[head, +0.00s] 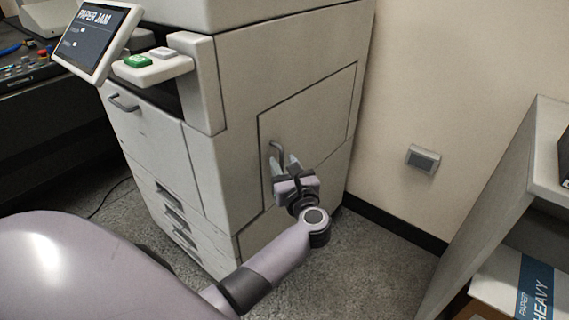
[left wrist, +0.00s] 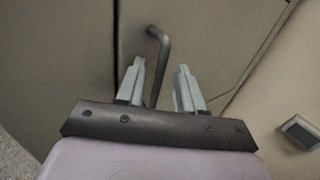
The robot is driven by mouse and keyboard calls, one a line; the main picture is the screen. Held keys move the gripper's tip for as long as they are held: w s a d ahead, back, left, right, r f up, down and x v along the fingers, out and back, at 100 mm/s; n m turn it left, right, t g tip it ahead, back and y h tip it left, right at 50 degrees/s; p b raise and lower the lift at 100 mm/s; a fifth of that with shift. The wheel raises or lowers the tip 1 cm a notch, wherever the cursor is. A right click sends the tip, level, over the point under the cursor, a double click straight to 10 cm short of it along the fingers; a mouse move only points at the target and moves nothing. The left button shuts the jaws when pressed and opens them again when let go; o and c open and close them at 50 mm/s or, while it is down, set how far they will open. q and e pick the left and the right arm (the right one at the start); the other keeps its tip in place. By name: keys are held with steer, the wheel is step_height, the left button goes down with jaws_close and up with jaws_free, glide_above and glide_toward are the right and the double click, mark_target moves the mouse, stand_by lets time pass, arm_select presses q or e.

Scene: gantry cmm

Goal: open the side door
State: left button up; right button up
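The side door (head: 312,125) is an outlined panel on the right side of a grey copier, and it looks closed. Its dark, bent handle (head: 276,150) is near the door's left edge. My left gripper (head: 284,162) is at the handle, with its fingers pointing at the door. In the left wrist view, the handle (left wrist: 158,50) rises between and beyond the two fingertips (left wrist: 160,68). The fingers are apart, with a gap on the right side; I cannot tell whether the left finger touches the handle. My right gripper is not in view.
The copier's tilted screen (head: 92,40) reads PAPER JAM. A wall with a grey socket box (head: 423,158) stands right of the copier. A shelf (head: 545,150) with a paper box (head: 515,285) is at the far right. Carpet (head: 375,265) lies clear between them.

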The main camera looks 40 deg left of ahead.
arm_select(q)
jaws_close()
stand_by(1.4)
